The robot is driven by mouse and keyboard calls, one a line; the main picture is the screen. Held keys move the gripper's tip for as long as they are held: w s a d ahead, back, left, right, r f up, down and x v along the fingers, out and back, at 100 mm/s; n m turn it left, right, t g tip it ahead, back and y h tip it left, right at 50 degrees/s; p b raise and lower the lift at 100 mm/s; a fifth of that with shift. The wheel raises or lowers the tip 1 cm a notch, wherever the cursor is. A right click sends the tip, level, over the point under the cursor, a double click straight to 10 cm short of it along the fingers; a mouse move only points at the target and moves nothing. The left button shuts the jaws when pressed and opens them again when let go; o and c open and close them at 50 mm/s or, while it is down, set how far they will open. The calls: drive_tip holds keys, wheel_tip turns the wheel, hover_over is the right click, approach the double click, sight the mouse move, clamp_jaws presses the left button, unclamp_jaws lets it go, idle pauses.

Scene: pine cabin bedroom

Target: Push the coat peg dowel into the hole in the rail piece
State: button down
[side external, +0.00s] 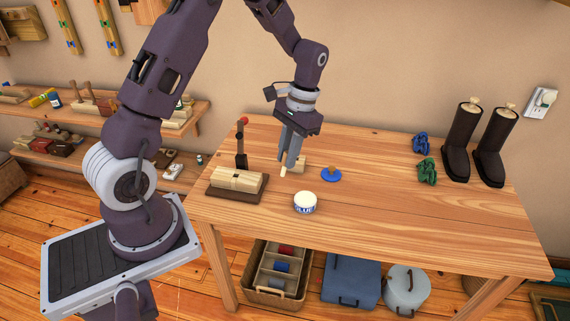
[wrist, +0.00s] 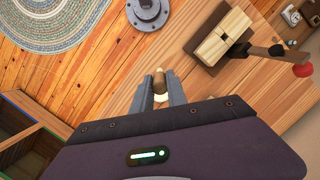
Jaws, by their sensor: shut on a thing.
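The coat peg dowel (side external: 284,171) is a short pale wooden peg held between the fingers of my gripper (side external: 287,163). In the wrist view the dowel (wrist: 160,80) shows a brown end between the two grey fingertips (wrist: 160,90). The rail piece (side external: 236,181) is a pale wooden block on a dark base at the table's left front. It also shows in the wrist view (wrist: 215,45), at the upper right and apart from the dowel. A small dark spot on its top looks like the hole. My gripper is above the table, right of the rail piece.
A clamp handle with a red knob (side external: 243,121) stands behind the rail piece. A glue tin (side external: 305,205) is right of it, with a blue disc (side external: 331,176) farther back. Boots (side external: 462,140) and green and blue items (side external: 427,170) are at right. The table's front right is clear.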

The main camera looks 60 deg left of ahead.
drive_tip(key=s+a+f+n+t, duration=0.1)
drive_tip(key=s+a, duration=0.3)
drive_tip(key=a, duration=0.4)
drive_tip(key=s+a+f+n+t, duration=0.1)
drive_tip(key=s+a+f+n, duration=0.1)
drive_tip(key=a, duration=0.7)
drive_tip(key=shift+s+f+n+t, duration=0.4)
drive_tip(key=shift+s+n, duration=0.3)
drive_tip(key=shift+s, duration=0.15)
drive_tip(key=shift+f, duration=2.7)
drive_tip(key=shift+f, duration=0.35)
drive_tip(key=shift+f, duration=0.25)
drive_tip(key=shift+f, duration=1.3)
